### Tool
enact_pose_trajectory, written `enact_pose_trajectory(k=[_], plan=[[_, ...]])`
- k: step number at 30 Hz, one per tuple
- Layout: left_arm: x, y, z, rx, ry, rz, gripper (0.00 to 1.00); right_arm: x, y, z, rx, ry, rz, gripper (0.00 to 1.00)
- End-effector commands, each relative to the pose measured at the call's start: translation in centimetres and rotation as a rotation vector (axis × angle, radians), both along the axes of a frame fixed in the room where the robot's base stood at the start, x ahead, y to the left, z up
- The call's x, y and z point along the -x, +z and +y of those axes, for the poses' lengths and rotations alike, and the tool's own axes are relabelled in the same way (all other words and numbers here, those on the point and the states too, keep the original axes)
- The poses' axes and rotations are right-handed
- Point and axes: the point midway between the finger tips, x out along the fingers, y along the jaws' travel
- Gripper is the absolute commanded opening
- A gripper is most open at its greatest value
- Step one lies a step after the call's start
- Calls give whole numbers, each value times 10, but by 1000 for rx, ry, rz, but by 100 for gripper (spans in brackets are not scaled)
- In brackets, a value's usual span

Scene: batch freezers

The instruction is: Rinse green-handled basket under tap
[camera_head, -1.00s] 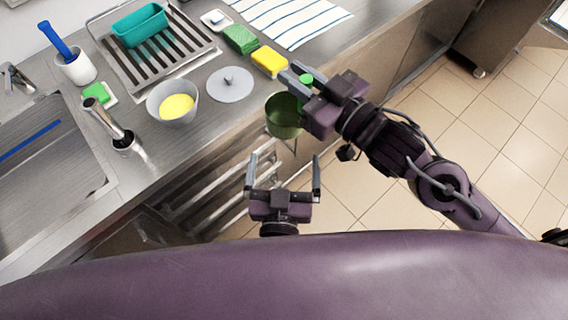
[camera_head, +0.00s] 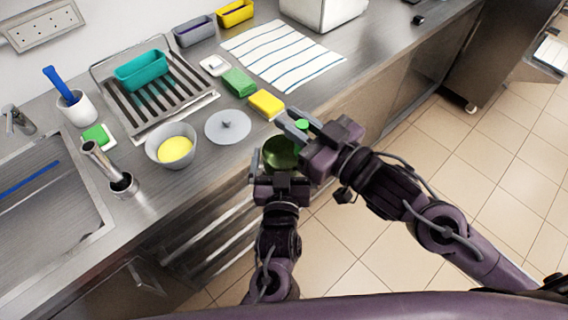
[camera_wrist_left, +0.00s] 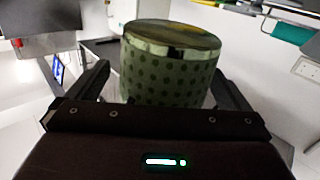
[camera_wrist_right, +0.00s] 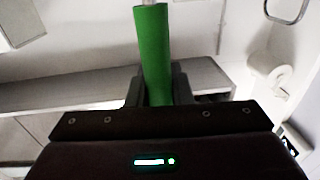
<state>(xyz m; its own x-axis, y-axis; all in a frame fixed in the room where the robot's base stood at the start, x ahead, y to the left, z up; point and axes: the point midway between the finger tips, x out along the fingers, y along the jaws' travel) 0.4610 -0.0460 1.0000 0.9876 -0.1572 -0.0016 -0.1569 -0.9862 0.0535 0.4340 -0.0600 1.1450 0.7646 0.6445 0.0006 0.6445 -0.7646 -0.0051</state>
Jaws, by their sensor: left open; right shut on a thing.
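The green-handled basket (camera_head: 280,153) hangs at the front edge of the counter, mostly behind my grippers in the head view. My right gripper (camera_head: 294,122) is shut on its green handle (camera_wrist_right: 154,50). My left gripper (camera_head: 281,168) is open just below the basket. In the left wrist view the dark green, dotted basket body (camera_wrist_left: 165,75) stands between its spread fingers; I cannot tell whether they touch it. The tap (camera_head: 18,122) is at the far left, behind the sink (camera_head: 45,195).
On the counter are a grey bowl with yellow contents (camera_head: 172,146), a round grey lid (camera_head: 228,126), a yellow sponge (camera_head: 266,103), a green pad (camera_head: 239,82), a rack holding a teal tub (camera_head: 141,70), and an upright metal fitting (camera_head: 105,166). The tiled floor at right is clear.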

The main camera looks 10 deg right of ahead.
Motion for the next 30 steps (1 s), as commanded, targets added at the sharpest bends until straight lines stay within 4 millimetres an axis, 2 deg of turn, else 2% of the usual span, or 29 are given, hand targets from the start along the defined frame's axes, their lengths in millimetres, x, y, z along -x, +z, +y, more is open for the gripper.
enact_pose_trajectory(k=[5, 16, 17, 22, 30], plan=[[0, 0, 0, 0, 0, 0, 100, 0, 0, 0, -1, 0, -1, 0], [1, 0, -1, 0, -4, -1, 52, 0, 1, 0, -1, 1, -2, 0], [1, 1, -2, 1, -4, -2, 52, 0, 1, 0, -2, 1, -1, 23], [1, 1, -1, 1, -2, -1, 52, 0, 0, 0, -1, 1, -1, 45], [0, 0, 0, 0, -1, -1, 52, 0, 1, 0, -8, 0, 1, 45]])
